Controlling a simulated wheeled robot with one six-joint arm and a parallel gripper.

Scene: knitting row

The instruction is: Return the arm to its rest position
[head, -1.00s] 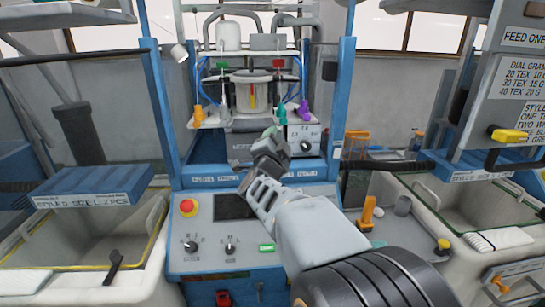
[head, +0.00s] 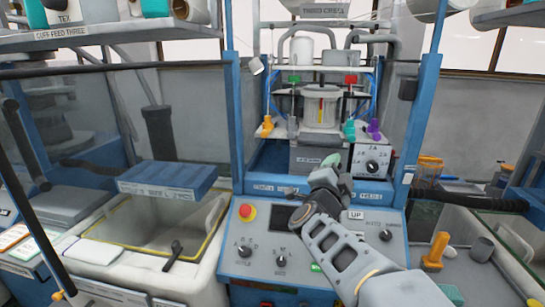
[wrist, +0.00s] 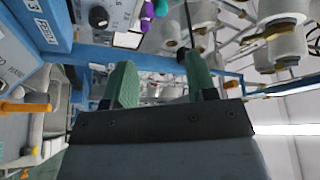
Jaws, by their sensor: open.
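My gripper (head: 332,162) is at the middle right of the head view, at the end of my raised arm, in front of the knitting machine (head: 320,110). Its green fingertips partly show there. In the wrist view my gripper (wrist: 160,85) has its two green fingers spread well apart with nothing between them. Behind the fingers the wrist view shows yarn cones and a blue rail, tilted by the camera's angle. My arm hides part of the control panel (head: 260,262) and its dark screen.
A red emergency button (head: 247,212) is left of my arm on the panel. A dial box (head: 371,162) stands close on the right. Blue posts (head: 234,120) flank the machine. A bin (head: 140,225) is at left, and an orange handle (head: 436,250) is at right.

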